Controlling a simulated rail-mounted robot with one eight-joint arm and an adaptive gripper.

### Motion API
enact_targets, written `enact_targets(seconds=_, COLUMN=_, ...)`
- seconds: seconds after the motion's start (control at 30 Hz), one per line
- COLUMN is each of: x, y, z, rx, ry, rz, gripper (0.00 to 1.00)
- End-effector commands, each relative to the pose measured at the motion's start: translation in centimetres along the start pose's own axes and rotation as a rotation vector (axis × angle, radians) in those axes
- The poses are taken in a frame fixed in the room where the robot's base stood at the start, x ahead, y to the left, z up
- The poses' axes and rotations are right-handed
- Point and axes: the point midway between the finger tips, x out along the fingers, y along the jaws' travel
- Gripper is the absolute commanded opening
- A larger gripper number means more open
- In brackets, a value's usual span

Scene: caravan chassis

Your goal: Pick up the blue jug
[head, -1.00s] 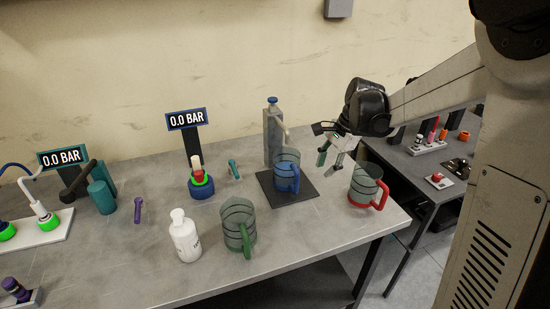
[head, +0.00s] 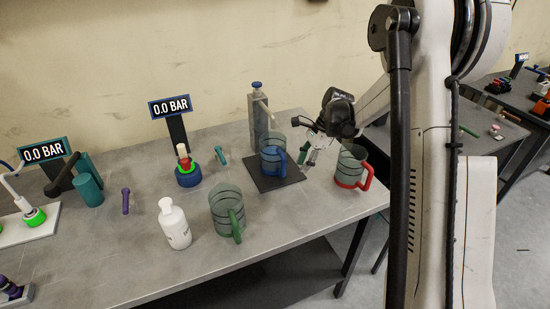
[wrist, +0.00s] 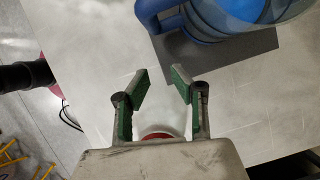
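The blue jug (head: 272,158) stands upright on a dark square mat (head: 262,182) in front of the grey pump dispenser. Its handle (head: 281,162) faces the front right in the head view. In the wrist view the blue jug (wrist: 225,18) is at the top, partly cut off, with its handle (wrist: 150,12) at its left end. My gripper (head: 309,156) is to the right of the jug, between it and the red-handled jug. In the wrist view my gripper (wrist: 163,82) is open and empty, its green-padded fingers apart, short of the blue handle.
The red-handled jug (head: 348,168) stands close on the right; its red part (wrist: 158,135) shows under my gripper. A green-handled jug (head: 223,212) and white bottle (head: 174,225) stand front left. The pump dispenser (head: 257,118) is behind. Bare tabletop (head: 290,215) lies in front of the mat.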

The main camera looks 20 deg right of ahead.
Motion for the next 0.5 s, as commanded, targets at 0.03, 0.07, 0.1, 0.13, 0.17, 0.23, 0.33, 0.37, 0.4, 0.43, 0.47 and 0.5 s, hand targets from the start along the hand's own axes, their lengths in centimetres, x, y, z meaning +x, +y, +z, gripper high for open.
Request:
enact_targets(seconds=0.03, x=0.2, y=0.0, z=0.7, rx=-0.002, ry=0.0, rz=0.001, gripper=0.23)
enact_targets(seconds=0.07, x=0.4, y=0.1, z=1.1, rx=-0.003, ry=0.0, rz=0.001, gripper=0.23)
enact_targets(seconds=0.1, x=0.5, y=0.0, z=1.4, rx=-0.003, ry=0.0, rz=0.001, gripper=0.23)
enact_targets(seconds=0.13, x=0.6, y=0.0, z=1.6, rx=-0.002, ry=0.0, rz=0.001, gripper=0.23)
enact_targets(seconds=0.17, x=0.7, y=0.0, z=1.8, rx=-0.001, ry=0.0, rz=0.001, gripper=0.23)
enact_targets(seconds=0.23, x=0.8, y=0.0, z=2.0, rx=0.0, ry=0.0, rz=0.0, gripper=0.23)
enact_targets(seconds=0.33, x=1.0, y=0.0, z=2.4, rx=-0.001, ry=0.0, rz=0.0, gripper=0.23)
enact_targets(seconds=0.37, x=1.0, y=0.0, z=2.5, rx=-0.001, ry=0.0, rz=0.0, gripper=0.23)
enact_targets(seconds=0.4, x=1.2, y=0.0, z=2.9, rx=-0.002, ry=0.0, rz=0.001, gripper=0.23)
enact_targets(seconds=0.43, x=1.3, y=0.0, z=3.2, rx=-0.003, ry=0.0, rz=0.001, gripper=0.23)
enact_targets(seconds=0.47, x=1.4, y=0.1, z=3.5, rx=-0.004, ry=0.0, rz=0.001, gripper=0.23)
enact_targets(seconds=0.5, x=1.6, y=0.0, z=4.0, rx=-0.003, ry=0.0, rz=0.001, gripper=0.23)
